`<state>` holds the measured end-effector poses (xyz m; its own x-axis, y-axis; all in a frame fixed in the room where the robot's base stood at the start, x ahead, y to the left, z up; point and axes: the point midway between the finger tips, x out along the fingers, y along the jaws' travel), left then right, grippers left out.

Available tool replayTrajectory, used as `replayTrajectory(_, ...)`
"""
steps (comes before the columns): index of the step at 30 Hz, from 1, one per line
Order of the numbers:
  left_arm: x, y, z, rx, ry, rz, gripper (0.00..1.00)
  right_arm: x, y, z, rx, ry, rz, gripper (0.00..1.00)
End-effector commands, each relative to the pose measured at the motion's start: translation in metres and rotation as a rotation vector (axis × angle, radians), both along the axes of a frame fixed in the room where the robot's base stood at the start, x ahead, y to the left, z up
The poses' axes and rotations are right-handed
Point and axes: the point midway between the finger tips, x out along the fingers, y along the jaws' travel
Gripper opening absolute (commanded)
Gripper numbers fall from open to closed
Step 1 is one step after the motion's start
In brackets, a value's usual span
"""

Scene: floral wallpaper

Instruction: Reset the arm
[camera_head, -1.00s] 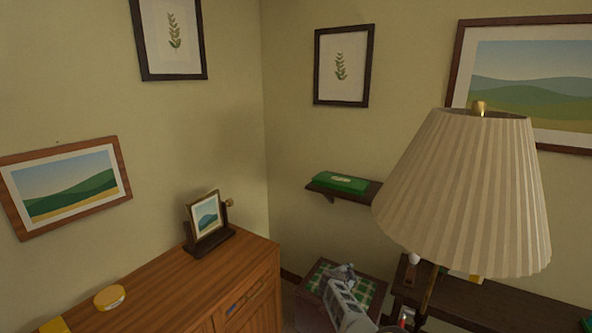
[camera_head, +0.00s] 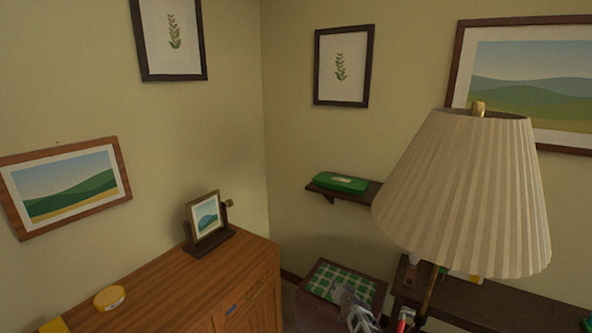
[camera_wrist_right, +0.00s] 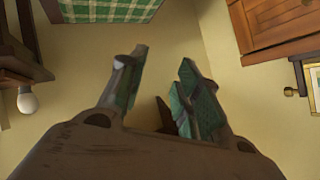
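My right gripper (camera_head: 343,294) shows at the bottom edge of the head view, in front of the stool with the green checked top (camera_head: 338,283). In the right wrist view the two green-padded fingers of my right gripper (camera_wrist_right: 162,62) stand apart with nothing between them, only wall behind. Most of the right arm is below the head view. My left gripper is in neither view.
A pleated lamp (camera_head: 465,190) stands close on the right, before a dark low shelf (camera_head: 500,300). A wooden cabinet (camera_head: 170,290) holds a tilting picture frame (camera_head: 207,215) and a yellow round tin (camera_head: 109,297). A wall shelf carries a green case (camera_head: 341,183).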

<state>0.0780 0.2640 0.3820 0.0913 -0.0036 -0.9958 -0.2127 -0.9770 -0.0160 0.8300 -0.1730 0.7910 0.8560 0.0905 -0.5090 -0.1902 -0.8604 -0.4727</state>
Motion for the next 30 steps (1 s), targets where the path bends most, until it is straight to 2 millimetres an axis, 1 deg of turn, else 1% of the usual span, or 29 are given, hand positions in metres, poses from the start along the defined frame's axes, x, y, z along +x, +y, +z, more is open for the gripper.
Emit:
replayTrajectory(1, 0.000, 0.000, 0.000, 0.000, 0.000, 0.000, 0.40, -0.015, -0.005, -0.021, -0.048, 0.031, 0.029, 0.33)
replayTrajectory(3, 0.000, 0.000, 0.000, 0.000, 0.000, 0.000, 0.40, -0.034, -0.008, -0.045, -0.107, 0.067, 0.067, 0.33)
replayTrajectory(5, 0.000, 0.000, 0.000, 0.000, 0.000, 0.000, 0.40, -0.051, -0.011, -0.066, -0.155, 0.097, 0.098, 0.33)
replayTrajectory(6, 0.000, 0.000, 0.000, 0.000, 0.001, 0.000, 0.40, -0.063, -0.014, -0.080, -0.185, 0.116, 0.117, 0.33)
replayTrajectory(8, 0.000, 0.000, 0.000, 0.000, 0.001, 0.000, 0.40, -0.080, -0.018, -0.099, -0.227, 0.142, 0.145, 0.33)
replayTrajectory(9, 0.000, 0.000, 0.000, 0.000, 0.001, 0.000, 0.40, -0.092, -0.019, -0.112, -0.252, 0.159, 0.164, 0.33)
replayTrajectory(12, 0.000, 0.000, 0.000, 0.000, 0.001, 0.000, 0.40, -0.123, -0.025, -0.142, -0.312, 0.197, 0.205, 0.33)
replayTrajectory(14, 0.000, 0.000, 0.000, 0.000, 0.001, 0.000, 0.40, -0.142, -0.028, -0.159, -0.344, 0.219, 0.231, 0.33)
replayTrajectory(17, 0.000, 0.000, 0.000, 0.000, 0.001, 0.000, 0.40, -0.175, -0.033, -0.188, -0.388, 0.256, 0.270, 0.33)
replayTrajectory(18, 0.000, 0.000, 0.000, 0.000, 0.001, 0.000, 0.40, -0.190, -0.034, -0.199, -0.404, 0.271, 0.287, 0.33)
replayTrajectory(20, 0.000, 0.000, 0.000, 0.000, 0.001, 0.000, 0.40, -0.212, -0.036, -0.216, -0.423, 0.295, 0.309, 0.33)
replayTrajectory(24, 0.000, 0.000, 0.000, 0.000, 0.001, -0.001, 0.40, -0.264, -0.041, -0.253, -0.457, 0.353, 0.358, 0.33)
replayTrajectory(26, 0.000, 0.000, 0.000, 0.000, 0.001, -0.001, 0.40, -0.288, -0.043, -0.267, -0.467, 0.377, 0.378, 0.33)
replayTrajectory(27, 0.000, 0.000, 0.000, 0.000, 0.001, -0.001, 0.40, -0.304, -0.044, -0.277, -0.473, 0.394, 0.391, 0.33)
replayTrajectory(29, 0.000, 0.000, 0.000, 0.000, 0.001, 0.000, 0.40, -0.328, -0.047, -0.290, -0.482, 0.420, 0.409, 0.33)
replayTrajectory(30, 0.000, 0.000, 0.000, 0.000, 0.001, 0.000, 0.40, -0.344, -0.048, -0.299, -0.487, 0.436, 0.421, 0.33)
